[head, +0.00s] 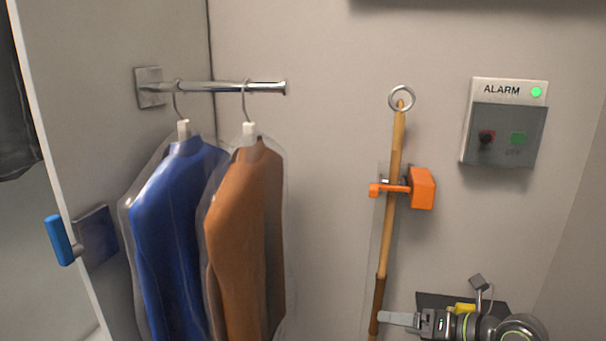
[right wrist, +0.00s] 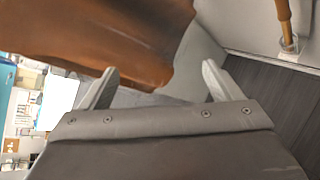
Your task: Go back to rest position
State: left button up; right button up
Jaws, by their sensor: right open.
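My right gripper (head: 384,318) is at the lower right of the head view, pointing left, in front of the lower part of the wooden pole. In the right wrist view its two fingers (right wrist: 160,80) are spread apart with nothing held between them. The brown garment (head: 245,230) in a clear cover hangs from the rail (head: 215,87), to the left of the gripper. Its lower part (right wrist: 110,35) shows beyond the fingers in the right wrist view. The blue garment (head: 172,230) hangs left of it, also covered. My left gripper is not in view.
The wooden pole (head: 396,140) with a ring top stands in an orange clip (head: 421,188). Its foot sits in a floor holder (right wrist: 288,47). An alarm box (head: 505,122) with a green light is on the wall. A blue handle (head: 60,240) is at left.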

jog(key=s+a+r+m+t+y, duration=0.2)
jog(key=s+r+m+t+y, duration=0.15)
jog(key=r+y, duration=0.2)
jog(key=s+d+r+m+t+h, duration=0.2)
jog(key=d+r+m+t+h, duration=0.25)
jog(key=m+t, duration=0.45)
jog(key=s+d+f+m+g+h, duration=0.3)
jog(key=d+f+m+h, duration=0.35)
jog(key=m+h, duration=0.35)
jog(key=s+d+f+m+g+h, duration=0.25)
jog(key=d+f+m+h, duration=0.45)
jog(key=m, duration=0.4)
jog(key=s+a+f+m+g+y, duration=0.25)
jog(key=s+f+g, duration=0.35)
jog(key=s+f, duration=0.35)
jog(key=s+a+f+m+g+y, duration=0.1)
jog(key=s+a+f+g+y, duration=0.15)
jog(key=s+f+g, duration=0.65)
notch_tip(320, 180, down, 24)
jog(key=s+d+t, duration=0.2)
jog(key=s+a+f+g, duration=0.1)
jog(key=s+f, duration=1.3)
jog(key=shift+s+a+f, duration=0.3)
jog(key=shift+s+a, duration=0.05)
jog(key=shift+a, duration=0.05)
